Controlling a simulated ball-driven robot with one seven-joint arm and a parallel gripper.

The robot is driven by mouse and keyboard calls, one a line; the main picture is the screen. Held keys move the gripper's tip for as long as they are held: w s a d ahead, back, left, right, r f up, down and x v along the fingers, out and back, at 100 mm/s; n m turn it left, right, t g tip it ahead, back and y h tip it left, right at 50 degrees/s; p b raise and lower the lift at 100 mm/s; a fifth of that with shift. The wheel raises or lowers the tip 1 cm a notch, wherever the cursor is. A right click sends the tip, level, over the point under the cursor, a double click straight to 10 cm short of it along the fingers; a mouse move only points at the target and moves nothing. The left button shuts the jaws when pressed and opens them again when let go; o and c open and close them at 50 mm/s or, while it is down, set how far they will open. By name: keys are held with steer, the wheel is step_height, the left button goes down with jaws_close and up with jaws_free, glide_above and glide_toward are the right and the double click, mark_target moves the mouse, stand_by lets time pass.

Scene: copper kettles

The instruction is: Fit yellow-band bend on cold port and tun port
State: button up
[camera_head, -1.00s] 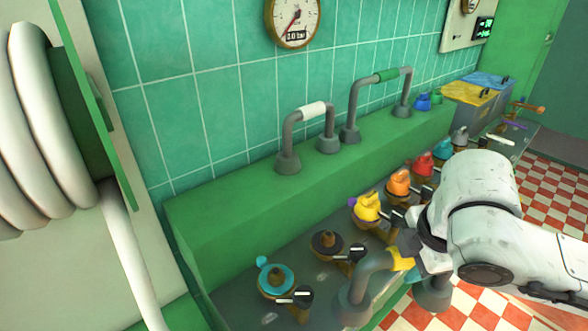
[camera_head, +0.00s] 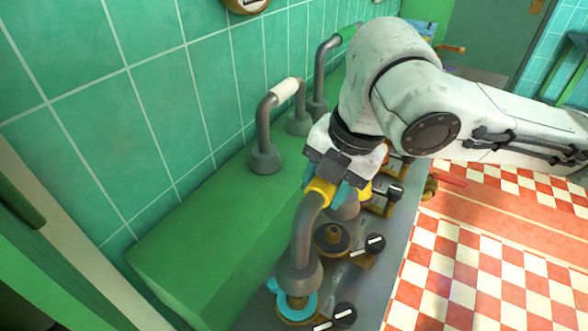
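My gripper (camera_head: 325,172) is shut on the yellow band of a grey bend (camera_head: 309,222). The bend's near end flares into a collar (camera_head: 299,276) just above a brass port with a cyan ring (camera_head: 312,303). Some brass shows under the collar, and I cannot tell whether they touch. The bend's far collar (camera_head: 346,208) hangs behind the brass port with a dark ring (camera_head: 332,238), which stands open. A yellow part (camera_head: 366,190) beyond is mostly hidden by my gripper. Which ports are the cold port and tun port is not marked.
A white-band bend (camera_head: 284,92) and a green-band bend (camera_head: 322,68) stand on the green ledge (camera_head: 200,255) along the tiled wall. Black-knobbed valves (camera_head: 375,243) line the counter's front edge.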

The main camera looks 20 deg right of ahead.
steer(key=shift+w+a+f, duration=0.15)
step_height(320, 180, down, 10)
steer(key=b, duration=0.9)
steer(key=shift+f, duration=0.15)
steer(key=shift+f+b, duration=0.4)
steer(key=shift+f, duration=0.15)
stand_by(0.5)
steer(key=o, duration=1.1)
steer(key=shift+c, duration=0.2)
steer(key=p+v, duration=0.1)
steer(key=v, duration=0.9)
steer(key=shift+r+p, duration=0.35)
steer(key=shift+p, duration=0.05)
